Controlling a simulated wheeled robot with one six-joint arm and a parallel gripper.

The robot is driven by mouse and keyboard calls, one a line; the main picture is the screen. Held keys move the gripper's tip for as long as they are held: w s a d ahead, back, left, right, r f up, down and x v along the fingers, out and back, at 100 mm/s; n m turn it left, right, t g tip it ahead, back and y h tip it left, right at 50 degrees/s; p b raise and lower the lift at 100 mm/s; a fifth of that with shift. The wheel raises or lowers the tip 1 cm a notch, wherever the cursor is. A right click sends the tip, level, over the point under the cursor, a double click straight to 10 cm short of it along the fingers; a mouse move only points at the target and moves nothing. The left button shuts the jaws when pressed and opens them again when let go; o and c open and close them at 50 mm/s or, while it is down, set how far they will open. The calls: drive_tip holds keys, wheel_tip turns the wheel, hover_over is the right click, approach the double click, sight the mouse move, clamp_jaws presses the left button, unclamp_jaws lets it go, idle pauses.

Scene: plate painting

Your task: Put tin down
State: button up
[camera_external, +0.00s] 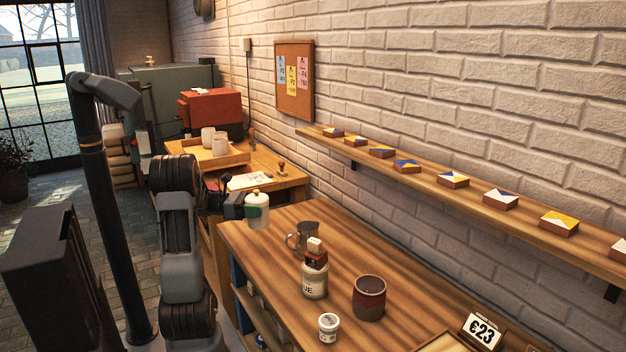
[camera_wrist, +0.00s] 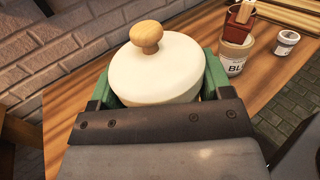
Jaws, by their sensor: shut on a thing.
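The tin (camera_external: 257,213) is a white cylinder with a cream lid and a round wooden knob. My gripper (camera_external: 256,212) is shut on it, with green fingers on its sides. In the external view the tin is upright at the far left corner of the wooden table (camera_external: 350,245). In the wrist view the tin (camera_wrist: 158,72) fills the upper middle, its lid facing the camera, between the green fingers (camera_wrist: 156,88). The tin's base is hidden in the wrist view, and I cannot tell whether it touches the tabletop.
A metal jug (camera_external: 304,238) stands nearest the tin. A tile shelf (camera_external: 470,205) runs along the brick wall.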

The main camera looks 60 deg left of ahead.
drive_tip(key=w+n+t+y+b, duration=0.2)
drive_tip(key=w+n+y, duration=0.15)
drive_tip(key=w, duration=0.45)
drive_tip(key=shift+y, duration=0.75)
drive_tip(key=shift+w+a+f+b, duration=0.2)
drive_tip(key=shift+w+a+f, duration=1.2)
drive_tip(key=shift+w+f, duration=0.7)
drive_tip(key=shift+w+a+f+b, duration=0.25)
drive_tip(key=shift+w+a+f, duration=1.15)
drive_tip(key=shift+w+f, duration=0.7)
drive_tip(key=shift+w+a+f+b, duration=0.2)
drive_tip(key=shift+w+a+f, duration=1.2)
drive_tip(key=shift+w+f, duration=0.65)
